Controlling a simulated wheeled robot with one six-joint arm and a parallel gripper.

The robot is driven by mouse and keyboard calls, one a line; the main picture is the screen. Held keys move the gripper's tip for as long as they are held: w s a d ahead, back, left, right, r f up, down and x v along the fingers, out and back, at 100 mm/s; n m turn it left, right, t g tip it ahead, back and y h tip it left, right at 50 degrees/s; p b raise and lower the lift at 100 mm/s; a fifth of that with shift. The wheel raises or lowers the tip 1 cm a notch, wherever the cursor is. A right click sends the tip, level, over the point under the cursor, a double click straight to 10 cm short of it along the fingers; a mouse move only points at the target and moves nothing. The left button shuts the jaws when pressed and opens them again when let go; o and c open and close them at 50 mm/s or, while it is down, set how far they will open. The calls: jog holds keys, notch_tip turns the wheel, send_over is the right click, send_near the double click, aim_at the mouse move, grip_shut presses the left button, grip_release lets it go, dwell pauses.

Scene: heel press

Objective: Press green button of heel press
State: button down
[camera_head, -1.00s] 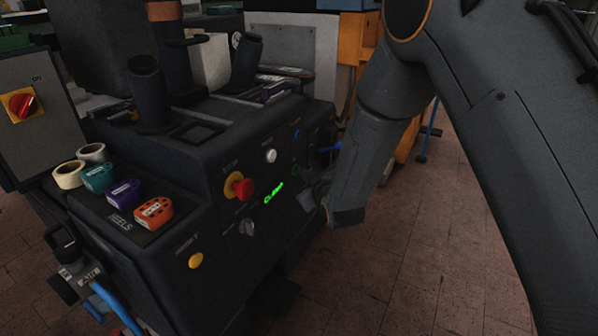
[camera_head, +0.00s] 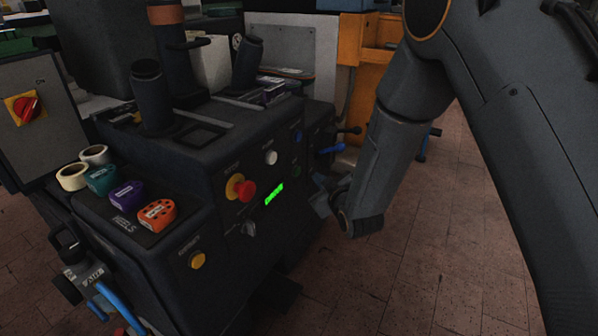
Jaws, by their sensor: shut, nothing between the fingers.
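The heel press (camera_head: 225,160) is a black machine with an angled control face turned towards the right. A small dark green button (camera_head: 296,171) sits on the right part of that face, below a blue button (camera_head: 298,137) and to the right of the green lit display (camera_head: 274,194). My gripper (camera_head: 320,199) is shut and empty. It is just right of and below the green button in the picture, close to the panel's right edge. A gap to the button shows in the picture. My wrist partly hides the fingers.
The panel also carries a red knob on yellow (camera_head: 245,190), a white button (camera_head: 271,158), a grey switch (camera_head: 249,228) and a yellow button (camera_head: 197,260). Blue-handled and black levers (camera_head: 332,149) stick out behind my gripper. Brick floor (camera_head: 420,280) at right is clear.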

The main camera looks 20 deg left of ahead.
jog(key=shift+s+d, duration=0.1)
jog(key=shift+d, duration=1)
jog(key=shift+r, duration=0.1)
jog(key=s+d+r+m+g+h, duration=0.35)
jog(key=s+d, duration=0.35)
jog(key=s, duration=0.5)
jog(key=s+d+r+m+g+h, duration=0.2)
jog(key=s+d+r+g, duration=0.25)
jog(key=s+d, duration=0.5)
jog(key=s+d+r+m+g+h, duration=0.2)
jog(key=s+d+r+g+h, duration=0.3)
jog(key=s, duration=0.8)
jog(key=d+r+m+t+p, duration=0.1)
jog(key=d+r+m+p, duration=0.2)
jog(key=d+r+p, duration=0.7)
jog(key=d+r+m+t+p, duration=0.1)
jog(key=d+r+m+p, duration=0.2)
jog(key=d+r+p, duration=0.8)
notch_tip(320, 180, up, 5)
jog(key=p, duration=1)
jog(key=shift+s+d+f+y+p, duration=0.15)
jog(key=shift+y+p, duration=0.2)
jog(key=shift+p, duration=0.05)
